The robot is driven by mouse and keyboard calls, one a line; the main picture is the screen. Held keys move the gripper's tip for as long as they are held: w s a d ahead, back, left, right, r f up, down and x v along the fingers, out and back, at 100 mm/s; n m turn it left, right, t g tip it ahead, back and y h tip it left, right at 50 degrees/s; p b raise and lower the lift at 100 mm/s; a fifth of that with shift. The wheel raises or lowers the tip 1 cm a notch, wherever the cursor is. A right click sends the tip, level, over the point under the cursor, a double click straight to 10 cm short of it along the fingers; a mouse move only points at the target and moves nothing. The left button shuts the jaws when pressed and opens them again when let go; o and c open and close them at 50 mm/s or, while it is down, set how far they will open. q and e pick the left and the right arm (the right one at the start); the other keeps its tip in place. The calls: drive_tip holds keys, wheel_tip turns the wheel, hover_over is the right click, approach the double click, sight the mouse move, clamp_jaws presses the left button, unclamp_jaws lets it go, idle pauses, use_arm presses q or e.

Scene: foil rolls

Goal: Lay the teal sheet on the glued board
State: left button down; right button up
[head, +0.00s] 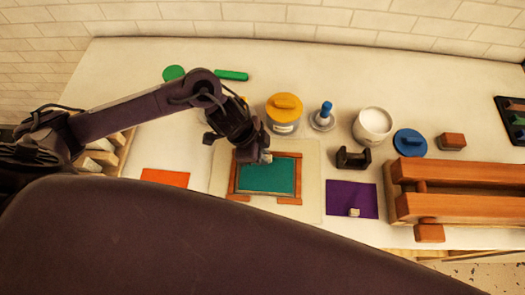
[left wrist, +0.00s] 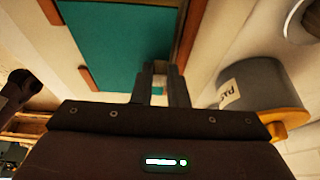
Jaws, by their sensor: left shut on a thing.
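The teal sheet (head: 266,178) lies flat, or nearly so, over the pale board (head: 311,170), inside reddish wooden edge pieces (head: 289,201). I cannot tell whether it touches the board all over. My left gripper (head: 263,158) is at the sheet's far edge, shut on its small pale tab. In the left wrist view the teal sheet (left wrist: 115,40) runs out from my fingertips (left wrist: 159,75), with the pale tab between them. The glue under the sheet is hidden. My right gripper is not in view.
A yellow-lidded jar (head: 284,114) stands close beside my left gripper. Behind and right are a blue-handled tool (head: 324,116), a white pot (head: 373,125) and a blue lid (head: 410,142). An orange sheet (head: 165,178), a purple sheet (head: 345,198) and a wooden press (head: 455,207) flank the board.

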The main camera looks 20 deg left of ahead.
use_arm(q)
drive_tip(key=shift+a, duration=0.15)
idle(0.7)
drive_tip(key=shift+f+p, duration=0.2)
drive_tip(key=shift+p, duration=0.5)
idle(0.8)
idle(0.3)
drive_tip(key=c, duration=1.3)
unclamp_jaws()
drive_tip(key=shift+c, duration=0.2)
drive_tip(key=shift+o, duration=0.2)
drive_tip(key=shift+o, duration=1.3)
